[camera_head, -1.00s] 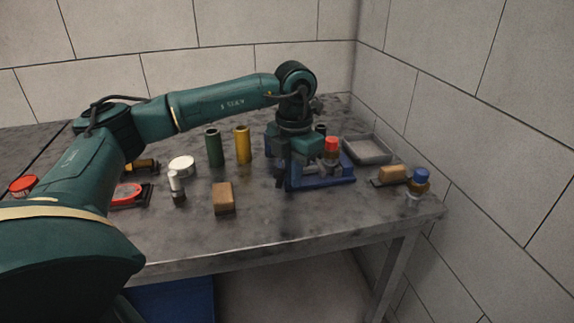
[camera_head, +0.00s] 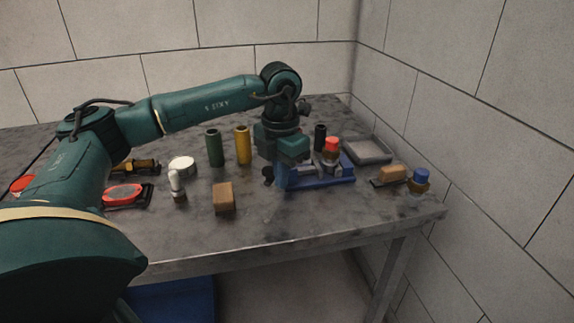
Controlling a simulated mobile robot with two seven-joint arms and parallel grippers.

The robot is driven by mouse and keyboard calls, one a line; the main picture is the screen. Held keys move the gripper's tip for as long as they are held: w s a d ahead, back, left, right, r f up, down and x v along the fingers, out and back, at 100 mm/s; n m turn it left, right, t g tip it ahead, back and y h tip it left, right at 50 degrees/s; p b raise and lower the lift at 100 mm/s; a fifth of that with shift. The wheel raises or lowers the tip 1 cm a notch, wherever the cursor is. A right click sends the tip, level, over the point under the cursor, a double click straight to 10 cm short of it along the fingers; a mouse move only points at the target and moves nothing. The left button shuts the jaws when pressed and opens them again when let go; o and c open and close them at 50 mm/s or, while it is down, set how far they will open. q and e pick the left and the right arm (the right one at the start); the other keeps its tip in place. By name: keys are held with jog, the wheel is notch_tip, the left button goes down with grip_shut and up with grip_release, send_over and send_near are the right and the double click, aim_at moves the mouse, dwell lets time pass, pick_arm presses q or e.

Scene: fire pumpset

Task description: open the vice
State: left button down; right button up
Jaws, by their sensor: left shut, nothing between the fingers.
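The blue vice (camera_head: 333,179) sits on the bench toward its right side. A part with a red cap (camera_head: 331,146) stands upright at the vice, and I cannot tell if its jaws clamp it. My left gripper (camera_head: 282,162) is at the left end of the vice, pointing down. It is shut and holds nothing. It hides part of the vice's left end. A small dark knob (camera_head: 268,176) shows beside the gripper, and I cannot tell whether it belongs to the vice handle. My right gripper is not in view.
A grey tray (camera_head: 368,151) lies behind the vice. A blue-capped part (camera_head: 419,181) and a brush-like block (camera_head: 391,174) are to the right. Green (camera_head: 214,148) and yellow (camera_head: 242,146) cylinders stand left of the gripper. A wooden block (camera_head: 224,197) is at front.

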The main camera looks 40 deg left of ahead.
aim_at(264, 170)
pick_arm(q)
jog(key=shift+s+a, duration=0.15)
jog(key=shift+a, duration=0.9)
jog(key=shift+s+a, duration=0.25)
jog(key=shift+a, duration=0.7)
jog(key=shift+s+a, duration=0.1)
jog(key=shift+a, duration=0.85)
